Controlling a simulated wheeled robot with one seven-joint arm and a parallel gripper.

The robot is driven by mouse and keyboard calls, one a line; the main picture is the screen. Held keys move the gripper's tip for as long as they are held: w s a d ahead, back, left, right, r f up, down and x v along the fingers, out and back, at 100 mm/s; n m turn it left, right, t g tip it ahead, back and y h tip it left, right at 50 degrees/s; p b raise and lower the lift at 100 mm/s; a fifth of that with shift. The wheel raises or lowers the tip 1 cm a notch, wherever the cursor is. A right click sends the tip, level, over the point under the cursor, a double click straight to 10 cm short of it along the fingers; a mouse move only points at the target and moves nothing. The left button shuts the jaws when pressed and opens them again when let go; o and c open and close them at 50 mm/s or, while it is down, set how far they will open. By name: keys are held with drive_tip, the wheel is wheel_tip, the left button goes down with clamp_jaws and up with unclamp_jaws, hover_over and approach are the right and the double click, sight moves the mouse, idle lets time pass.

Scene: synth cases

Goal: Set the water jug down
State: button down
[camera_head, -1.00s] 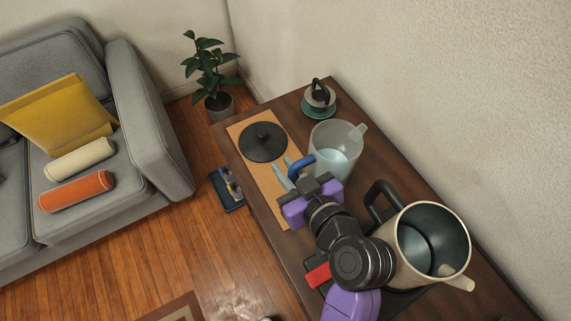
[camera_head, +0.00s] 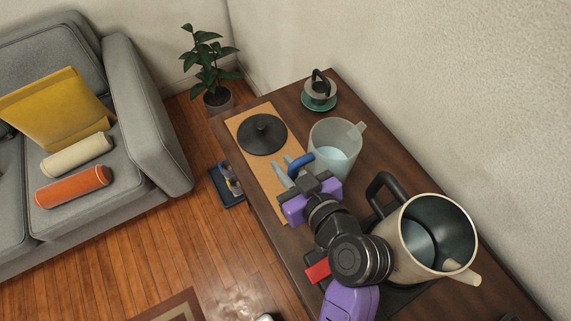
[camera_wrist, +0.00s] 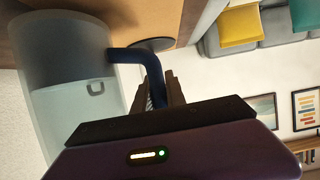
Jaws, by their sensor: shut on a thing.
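The water jug (camera_head: 336,140) is a translucent grey jug with pale blue water in it and a blue handle (camera_head: 302,159). It looks about upright over the dark wooden table, beside the cork board. I cannot tell whether its base touches the table. My gripper (camera_head: 288,167) is shut on the blue handle, on the jug's left side. In the wrist view the jug (camera_wrist: 62,75) fills the left part, with its handle (camera_wrist: 130,56) running to my gripper's fingers (camera_wrist: 158,88). The fingers and jug wall hide part of the handle.
A black round lid (camera_head: 262,134) lies on the cork board (camera_head: 238,122). A large beige pitcher (camera_head: 408,268) stands close at right of my arm. A small dark-handled pot (camera_head: 318,88) sits on a green saucer (camera_head: 319,104) at the back. Wood beyond the jug's right is bare (camera_head: 375,130).

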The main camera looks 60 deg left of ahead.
drive_tip(key=shift+f+b, duration=0.45)
drive_tip(key=c, duration=1.3)
unclamp_jaws()
drive_tip(key=shift+f, duration=0.1)
drive_tip(key=v, duration=0.7)
drive_tip(key=shift+d+r+b, duration=0.3)
drive_tip(key=shift+d+b, duration=0.05)
drive_tip(key=shift+b, duration=0.1)
drive_tip(key=shift+s, duration=0.1)
